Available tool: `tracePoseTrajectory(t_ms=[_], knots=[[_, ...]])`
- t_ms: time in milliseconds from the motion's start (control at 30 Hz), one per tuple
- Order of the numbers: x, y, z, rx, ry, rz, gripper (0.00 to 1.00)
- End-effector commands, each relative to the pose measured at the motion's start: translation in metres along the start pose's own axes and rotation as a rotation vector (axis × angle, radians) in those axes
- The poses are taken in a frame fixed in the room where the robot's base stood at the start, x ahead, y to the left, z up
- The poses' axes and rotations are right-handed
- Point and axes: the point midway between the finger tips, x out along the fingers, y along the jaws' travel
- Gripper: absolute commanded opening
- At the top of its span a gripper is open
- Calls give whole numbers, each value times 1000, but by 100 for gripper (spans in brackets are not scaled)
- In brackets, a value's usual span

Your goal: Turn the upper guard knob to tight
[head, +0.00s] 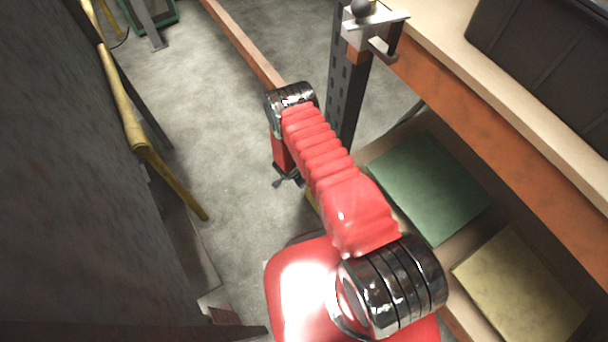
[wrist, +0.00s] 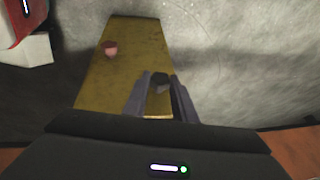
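A yellow guard panel (wrist: 128,68) fills the middle of the wrist view. It carries a reddish knob (wrist: 110,48) toward its far left and a dark, angular knob (wrist: 160,81) nearer to me. The frames do not make clear which knob is the upper one. My gripper (wrist: 160,76) has its two fingers apart, one on each side of the dark knob as seen from the wrist; contact is not clear. In the head view my gripper (head: 288,180) hangs below the red arm, and only a sliver of the yellow panel (head: 312,201) shows beside the arm.
A wooden bench (head: 500,110) with a dark bin (head: 545,55) stands at right, with a dark perforated post (head: 350,95). A green board (head: 430,187) and a yellowish board (head: 520,285) lie below it. Grey floor (head: 215,130) is open between.

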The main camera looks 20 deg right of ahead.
Motion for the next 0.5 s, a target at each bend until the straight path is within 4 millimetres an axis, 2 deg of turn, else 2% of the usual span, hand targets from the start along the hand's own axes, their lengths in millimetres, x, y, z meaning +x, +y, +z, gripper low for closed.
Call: tracePoseTrajectory(t_ms=[33, 300, 500], knots=[[0, 0, 0, 0, 0, 0, 20], [0, 0, 0, 0, 0, 0, 2], [0, 0, 0, -1, 0, -2, 2]])
